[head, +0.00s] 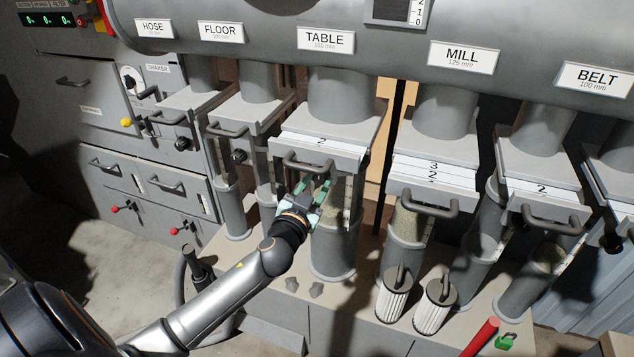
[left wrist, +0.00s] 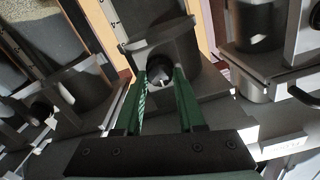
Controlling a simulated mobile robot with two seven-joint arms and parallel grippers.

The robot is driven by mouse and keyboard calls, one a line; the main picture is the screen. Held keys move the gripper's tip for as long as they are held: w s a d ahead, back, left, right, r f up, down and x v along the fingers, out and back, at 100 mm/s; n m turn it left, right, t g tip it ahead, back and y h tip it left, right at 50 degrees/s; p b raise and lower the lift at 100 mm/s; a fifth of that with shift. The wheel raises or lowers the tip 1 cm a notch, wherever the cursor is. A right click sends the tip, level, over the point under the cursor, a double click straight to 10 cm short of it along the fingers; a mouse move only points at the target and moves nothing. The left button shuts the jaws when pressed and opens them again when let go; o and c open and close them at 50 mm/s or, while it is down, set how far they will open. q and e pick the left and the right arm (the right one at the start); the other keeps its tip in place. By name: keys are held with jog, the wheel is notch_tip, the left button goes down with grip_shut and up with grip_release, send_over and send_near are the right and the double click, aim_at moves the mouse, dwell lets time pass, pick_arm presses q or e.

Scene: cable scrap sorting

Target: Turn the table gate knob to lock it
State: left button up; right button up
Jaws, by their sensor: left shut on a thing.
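The table gate (head: 342,150) sits under the pipe with the TABLE sign (head: 326,41). Its white strip reads 2, and a dark bar handle (head: 309,163) is on its front. My left gripper (head: 318,188) is just below that handle, in front of the clear tube. In the left wrist view my two green fingers (left wrist: 161,80) are on either side of the round dark table gate knob (left wrist: 160,66), shut on it. The knob's end shows a pale patch; its turn angle is hard to read. In the head view the gripper hides the knob. My right gripper is not in view.
Gates for FLOOR (head: 221,33), MILL (head: 463,57) and BELT (head: 592,80) flank this one. Two pleated filters (head: 394,298) and a red-handled tool (head: 481,338) are on the ledge at the lower right. The floor at left is clear.

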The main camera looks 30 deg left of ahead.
pick_arm(q)
grip_shut()
jog(key=shift+m, duration=0.3)
jog(key=shift+m+p, duration=0.3)
jog(key=shift+m, duration=0.9)
jog(key=m+p, duration=0.1)
jog(key=m, duration=0.3)
jog(key=shift+d+m, duration=0.1)
jog(key=shift+m, duration=0.2)
jog(key=m+p, duration=0.1)
jog(key=m, duration=0.4)
jog(key=shift+f+m+p, duration=0.15)
jog(key=shift+m+p, duration=0.35)
jog(key=shift+m, duration=2.2)
